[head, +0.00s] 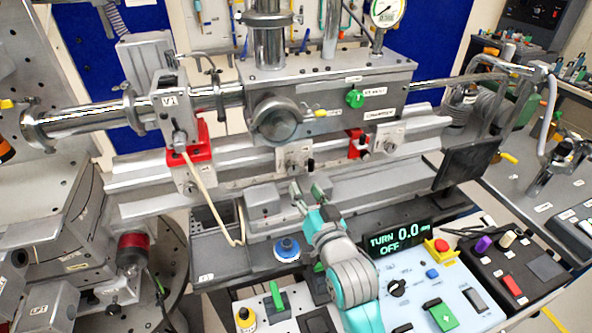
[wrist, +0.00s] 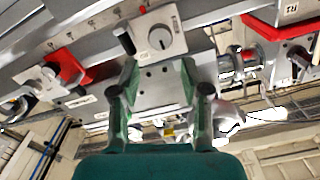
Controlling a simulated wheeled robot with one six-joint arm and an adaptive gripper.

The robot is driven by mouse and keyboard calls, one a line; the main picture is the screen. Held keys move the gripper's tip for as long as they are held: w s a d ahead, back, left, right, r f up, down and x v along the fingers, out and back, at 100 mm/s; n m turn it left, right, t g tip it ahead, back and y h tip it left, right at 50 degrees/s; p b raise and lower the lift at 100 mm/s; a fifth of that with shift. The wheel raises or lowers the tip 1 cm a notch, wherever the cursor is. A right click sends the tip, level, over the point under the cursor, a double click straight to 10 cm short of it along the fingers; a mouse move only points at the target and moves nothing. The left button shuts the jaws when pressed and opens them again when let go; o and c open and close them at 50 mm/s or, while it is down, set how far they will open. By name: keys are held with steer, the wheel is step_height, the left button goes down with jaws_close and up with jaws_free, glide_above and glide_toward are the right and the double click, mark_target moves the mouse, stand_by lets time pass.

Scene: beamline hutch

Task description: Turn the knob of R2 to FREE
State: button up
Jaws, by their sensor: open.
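A pale block with a round knob (wrist: 159,38) is straight ahead of my gripper in the wrist view. It appears to be the middle rail carrier (head: 291,158) in the head view, with a small black piece beside it. I cannot read a R2 or FREE mark on it, and the knob's setting is too small to tell. My gripper (head: 307,190) is open and empty, just below and in front of this block. In the wrist view its two green fingers (wrist: 160,92) stand apart below the knob, not touching it.
Red-clamped carriers stand left (head: 197,145) and right (head: 357,143) on the same rail. The steel chamber (head: 325,95) hangs above. A blue knob (head: 287,248) is below left of my gripper. A display (head: 396,243) reads TURN 0.0 and OFF.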

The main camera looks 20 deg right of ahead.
mark_target(294, 169)
steer(key=w, duration=0.8)
steer(key=shift+w, duration=0.25)
steer(key=c, duration=0.9)
steer(key=shift+o, duration=0.2)
